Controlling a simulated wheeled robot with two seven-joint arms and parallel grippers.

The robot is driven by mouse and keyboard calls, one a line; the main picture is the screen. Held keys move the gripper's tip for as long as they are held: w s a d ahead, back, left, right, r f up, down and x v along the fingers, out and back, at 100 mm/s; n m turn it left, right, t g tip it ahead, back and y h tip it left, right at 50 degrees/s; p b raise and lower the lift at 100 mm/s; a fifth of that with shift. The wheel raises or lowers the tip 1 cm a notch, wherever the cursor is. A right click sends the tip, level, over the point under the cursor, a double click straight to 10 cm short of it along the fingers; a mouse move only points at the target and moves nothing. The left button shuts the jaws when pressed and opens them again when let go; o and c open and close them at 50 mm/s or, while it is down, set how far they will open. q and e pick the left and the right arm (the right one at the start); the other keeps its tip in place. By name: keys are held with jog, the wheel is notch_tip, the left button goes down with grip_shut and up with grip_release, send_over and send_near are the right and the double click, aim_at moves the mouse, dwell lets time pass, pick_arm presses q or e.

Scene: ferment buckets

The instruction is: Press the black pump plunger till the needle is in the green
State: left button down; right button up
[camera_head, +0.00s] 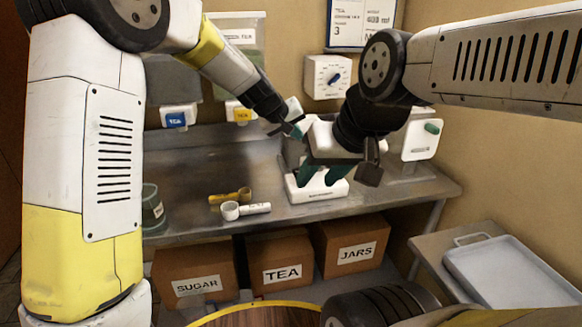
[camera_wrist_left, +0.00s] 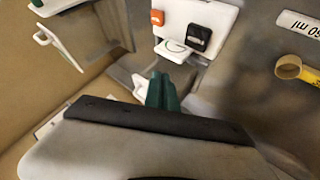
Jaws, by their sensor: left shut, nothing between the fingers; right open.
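A white device (camera_head: 316,190) stands at the counter's front edge in the head view, its upper part mostly hidden behind my right gripper. In the left wrist view the white device (camera_wrist_left: 222,20) carries a black square part (camera_wrist_left: 199,38), which looks like the plunger, and an orange one (camera_wrist_left: 157,17). I cannot make out a needle or green zone. My left gripper (camera_head: 297,131) is shut and empty, above and behind the device; its green fingertips (camera_wrist_left: 162,92) appear apart from the black part. My right gripper (camera_head: 322,174) is open, its green fingers pointing down in front of the device.
A yellow scoop (camera_head: 230,196) and a white scoop (camera_head: 245,210) lie left of the device on the metal counter (camera_head: 205,160). A green-grey cup (camera_head: 152,208) stands at far left. A dial box (camera_head: 328,77) and white panel (camera_head: 422,138) are behind. Labelled boxes (camera_head: 283,262) sit below.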

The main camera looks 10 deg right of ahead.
pick_arm(q)
jog(key=shift+w+d+f, duration=0.3)
jog(key=shift+d+f, duration=0.1)
jog(key=shift+d, duration=0.1)
jog(key=shift+f, duration=0.15)
jog(key=shift+f, duration=4.25)
jog(key=shift+f, duration=0.1)
jog(key=shift+f, duration=0.3)
jog(key=shift+s+f, duration=0.15)
jog(key=shift+f, duration=1.5)
jog(key=shift+r, duration=2.05)
